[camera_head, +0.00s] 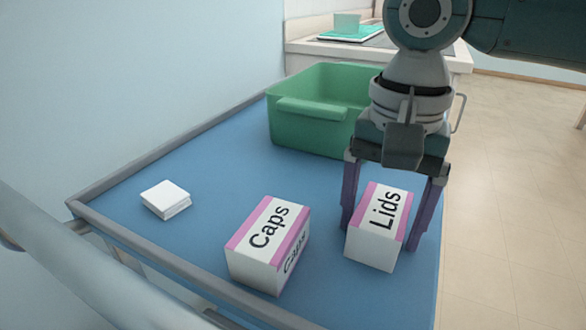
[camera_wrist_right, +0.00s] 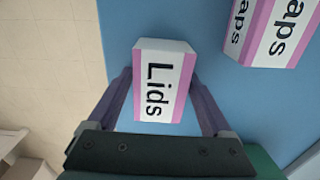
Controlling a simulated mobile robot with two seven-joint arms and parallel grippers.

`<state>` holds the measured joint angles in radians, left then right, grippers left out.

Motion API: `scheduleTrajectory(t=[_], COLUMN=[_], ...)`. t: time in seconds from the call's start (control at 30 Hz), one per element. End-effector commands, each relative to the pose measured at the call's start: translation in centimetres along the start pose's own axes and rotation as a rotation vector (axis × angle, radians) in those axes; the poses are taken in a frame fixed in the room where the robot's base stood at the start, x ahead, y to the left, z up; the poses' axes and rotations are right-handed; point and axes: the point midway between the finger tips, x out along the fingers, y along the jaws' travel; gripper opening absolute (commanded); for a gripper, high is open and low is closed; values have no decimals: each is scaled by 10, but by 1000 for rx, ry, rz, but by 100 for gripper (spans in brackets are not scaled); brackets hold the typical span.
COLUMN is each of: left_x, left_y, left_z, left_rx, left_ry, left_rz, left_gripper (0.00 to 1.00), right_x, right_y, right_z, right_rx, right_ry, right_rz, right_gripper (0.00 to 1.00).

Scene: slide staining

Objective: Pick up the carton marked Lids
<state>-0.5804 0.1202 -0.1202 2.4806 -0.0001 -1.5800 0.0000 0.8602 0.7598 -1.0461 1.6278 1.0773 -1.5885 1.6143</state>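The carton marked Lids (camera_head: 377,228) is white with pink edges and stands near the right edge of the blue table. It also shows in the right wrist view (camera_wrist_right: 160,85), between the fingers. My right gripper (camera_head: 393,235) reaches down over it from above, open, with one purple finger on each side. In the right wrist view (camera_wrist_right: 160,100) small gaps of blue show between the carton and the fingers. My left gripper is not in view; a pale blurred bar at the lower left cannot be told clearly.
A carton marked Caps (camera_head: 268,245) stands left of the Lids carton, a short gap away. A white stack (camera_head: 166,199) lies farther left. A green bin (camera_head: 310,125) stands at the back. The blue table top (camera_head: 200,240) has a raised grey rim.

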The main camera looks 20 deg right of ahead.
Motion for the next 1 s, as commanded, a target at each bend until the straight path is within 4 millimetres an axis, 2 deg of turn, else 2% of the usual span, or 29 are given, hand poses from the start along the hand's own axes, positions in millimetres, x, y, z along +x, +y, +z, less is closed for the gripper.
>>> scheduleTrajectory(t=[0.07,0.6,0.87,1.0], left_x=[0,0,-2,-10], left_y=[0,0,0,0], left_z=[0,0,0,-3], left_rx=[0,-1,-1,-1], left_ry=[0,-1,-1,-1], left_rz=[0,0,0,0], left_gripper=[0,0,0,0], right_x=[0,0,-4,-24], right_y=[0,0,0,-1], right_z=[0,0,0,0], right_rx=[0,0,0,-1], right_ry=[0,0,0,0], right_rz=[0,0,-1,-3], right_gripper=[74,15,15,15])
